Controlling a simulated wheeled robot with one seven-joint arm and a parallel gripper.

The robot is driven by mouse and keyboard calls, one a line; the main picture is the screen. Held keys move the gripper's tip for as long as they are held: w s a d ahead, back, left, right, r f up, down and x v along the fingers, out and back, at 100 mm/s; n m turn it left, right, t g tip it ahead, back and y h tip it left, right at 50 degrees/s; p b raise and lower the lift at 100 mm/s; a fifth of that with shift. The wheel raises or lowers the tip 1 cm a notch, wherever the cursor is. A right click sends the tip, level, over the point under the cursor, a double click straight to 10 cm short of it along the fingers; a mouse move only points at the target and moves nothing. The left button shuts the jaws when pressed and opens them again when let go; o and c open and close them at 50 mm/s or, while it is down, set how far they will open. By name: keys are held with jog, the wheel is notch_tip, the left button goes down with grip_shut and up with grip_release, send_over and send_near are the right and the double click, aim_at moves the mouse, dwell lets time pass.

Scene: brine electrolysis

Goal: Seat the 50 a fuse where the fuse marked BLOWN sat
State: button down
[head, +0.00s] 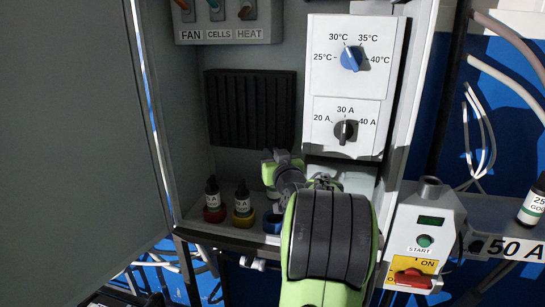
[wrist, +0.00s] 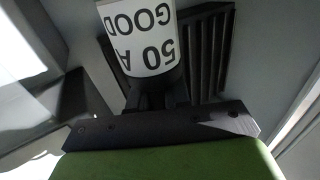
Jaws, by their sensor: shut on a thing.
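My gripper (wrist: 152,100) is shut on the fuse labelled "50 A GOOD" (wrist: 148,42), whose label reads upside down in the wrist view. On the cabinet floor, one dark fuse stands in a red holder (head: 214,214) and another in a yellow holder (head: 242,219). A blue holder (head: 271,223) to their right is partly hidden by my arm, and I cannot tell whether anything is in it. No fuse marked BLOWN shows.
The cabinet door (head: 75,150) stands open at left. A dark ribbed panel (head: 250,108) is on the back wall, with a white dial panel (head: 352,85) to its right. Outside right are a START box (head: 424,222) with a red switch, and a "GOOD" fuse (head: 533,203) above a "50 A" label.

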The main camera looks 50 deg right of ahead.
jog(key=shift+b, duration=0.5)
notch_tip(320, 180, down, 6)
jog(key=b, duration=0.6)
jog(key=shift+r, duration=0.3)
jog(key=shift+b, duration=1.25)
jog(key=shift+f+b, duration=1.8)
jog(key=shift+b, duration=1.6)
dwell(1.7)
